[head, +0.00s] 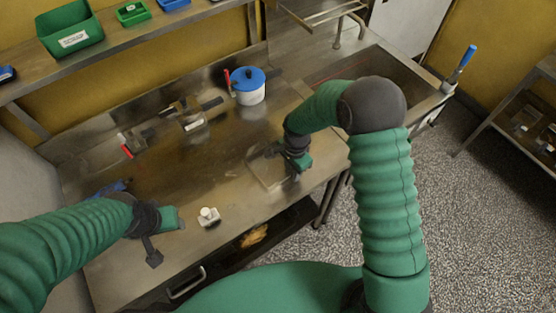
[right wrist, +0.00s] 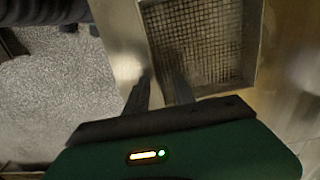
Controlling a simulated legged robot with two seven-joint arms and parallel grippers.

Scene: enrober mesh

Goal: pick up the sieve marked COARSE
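A square mesh sieve with a pale metal frame (right wrist: 204,5) fills the top middle of the right wrist view. In the head view a faint square outline, apparently this sieve (head: 262,178), lies flat near the bench's front edge. I can read no COARSE mark. My right gripper (head: 272,150) is at it; in the right wrist view its fingers (right wrist: 160,88) are apart, one over the frame's left side, one over the mesh. I see no grip, and contact is unclear. My left gripper (head: 165,240) is near the bench's front left; its finger gap is unclear.
On the steel bench (head: 235,150) stand a blue-lidded white pot (head: 250,92), metal tools (head: 192,120), a red-handled piece (head: 130,148) and a white-knobbed piece (head: 208,216). A sink (head: 362,72) is at right. A shelf with a green bin (head: 70,32) runs behind.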

